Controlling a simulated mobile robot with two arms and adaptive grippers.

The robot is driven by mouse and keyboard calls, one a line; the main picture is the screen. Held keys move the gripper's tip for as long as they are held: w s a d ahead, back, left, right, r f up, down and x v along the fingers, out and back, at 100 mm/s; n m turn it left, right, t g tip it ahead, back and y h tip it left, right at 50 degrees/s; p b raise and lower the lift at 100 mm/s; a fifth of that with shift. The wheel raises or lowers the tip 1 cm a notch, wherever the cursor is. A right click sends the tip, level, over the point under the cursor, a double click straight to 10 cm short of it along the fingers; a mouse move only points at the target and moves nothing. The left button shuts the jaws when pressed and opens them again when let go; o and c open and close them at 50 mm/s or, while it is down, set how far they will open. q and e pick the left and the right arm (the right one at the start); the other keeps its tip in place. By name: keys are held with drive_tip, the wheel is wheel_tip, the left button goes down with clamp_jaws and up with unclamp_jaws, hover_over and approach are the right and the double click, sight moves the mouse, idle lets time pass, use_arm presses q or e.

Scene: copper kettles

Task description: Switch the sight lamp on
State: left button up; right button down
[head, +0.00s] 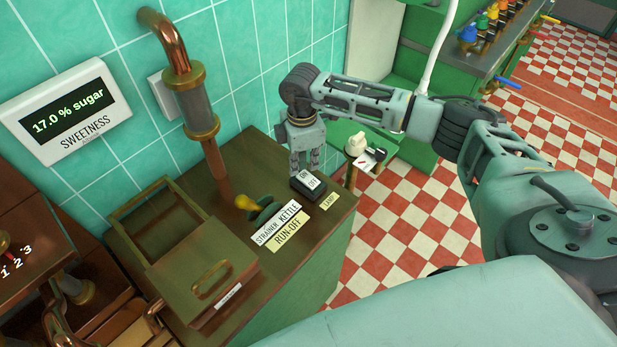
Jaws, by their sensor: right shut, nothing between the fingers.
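The lamp switch (307,186) is a small dark box with a white-marked rocker, on the right end of the brown counter. A cream LAMP label (329,201) lies just right of it. My right gripper (307,168) points down right above the switch, shut and empty. I cannot tell whether its fingertips touch the switch. The sight glass (196,108) is a grey tube between brass collars on the copper pipe, left of the gripper. It looks unlit. My left gripper is out of view.
A display (68,111) reads 17.0 % sugar. A white knob (357,143) stands beyond the counter.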

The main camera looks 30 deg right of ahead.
sight(304, 175)
drive_tip(key=shift+f, duration=0.25)
drive_tip(key=shift+f+b, duration=0.85)
drive_tip(key=shift+f, duration=0.15)
idle(0.5)
drive_tip(key=shift+r, duration=0.1)
drive_tip(key=shift+r+p, duration=2.7)
drive_tip(key=shift+r, duration=0.8)
drive_tip(key=shift+f, duration=0.1)
